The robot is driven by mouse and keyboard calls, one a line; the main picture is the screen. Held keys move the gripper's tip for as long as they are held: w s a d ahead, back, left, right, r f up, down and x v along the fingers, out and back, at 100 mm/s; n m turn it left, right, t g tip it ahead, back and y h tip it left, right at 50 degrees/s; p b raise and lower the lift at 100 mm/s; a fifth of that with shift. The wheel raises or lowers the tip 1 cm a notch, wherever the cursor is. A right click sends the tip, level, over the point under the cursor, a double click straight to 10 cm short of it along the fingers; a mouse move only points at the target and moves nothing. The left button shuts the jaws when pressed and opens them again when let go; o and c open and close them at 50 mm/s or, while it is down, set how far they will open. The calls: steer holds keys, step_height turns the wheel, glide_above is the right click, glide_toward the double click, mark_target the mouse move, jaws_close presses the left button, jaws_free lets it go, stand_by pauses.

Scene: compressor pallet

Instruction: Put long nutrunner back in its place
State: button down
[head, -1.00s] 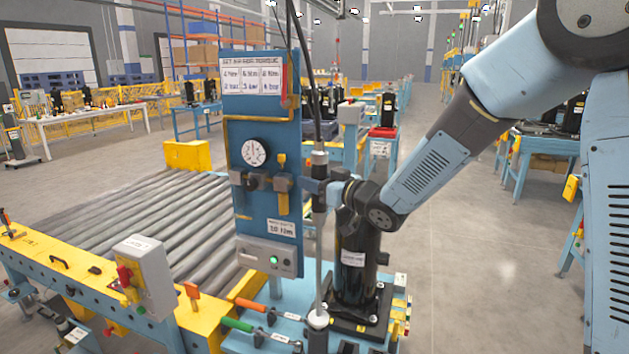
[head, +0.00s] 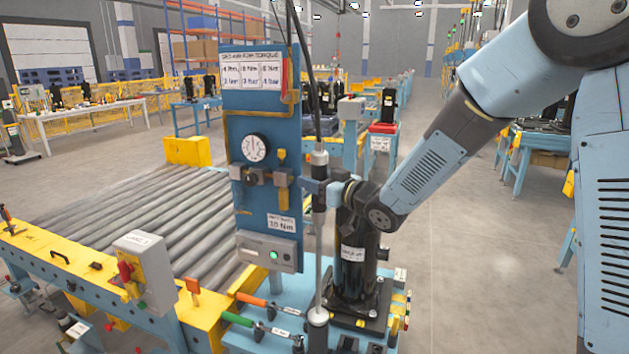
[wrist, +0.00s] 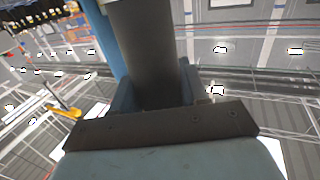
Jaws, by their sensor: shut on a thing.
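The long nutrunner (head: 319,230) is a tall, thin tool with a dark body and a grey shaft. It hangs upright in the head view from a dark hose, in front of the black compressor (head: 352,270). My gripper (head: 320,187) is shut around its dark upper body. In the wrist view the dark body (wrist: 145,50) stands between my jaws (wrist: 155,88). The socket end (head: 318,317) is low, over the light blue bench top; whether it touches anything I cannot tell. The nutrunner's holder cannot be made out clearly.
A blue tool panel (head: 261,120) with a gauge stands just left of the nutrunner. A roller conveyor (head: 150,225) is at left. Open floor (head: 470,260) lies to the right.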

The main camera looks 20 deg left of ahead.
steer(key=shift+f, duration=0.35)
stand_by(0.3)
steer(key=c, duration=0.8)
jaws_free()
steer(key=shift+c, duration=0.2)
steer(key=o, duration=0.4)
steer(key=shift+c, duration=0.2)
steer(key=shift+f, duration=0.1)
steer(key=shift+f, duration=0.1)
steer(key=shift+d, duration=0.1)
steer(key=v, duration=1.3)
steer(key=shift+s+d, duration=0.2)
steer(key=shift+d, duration=0.05)
steer(key=shift+w, duration=0.1)
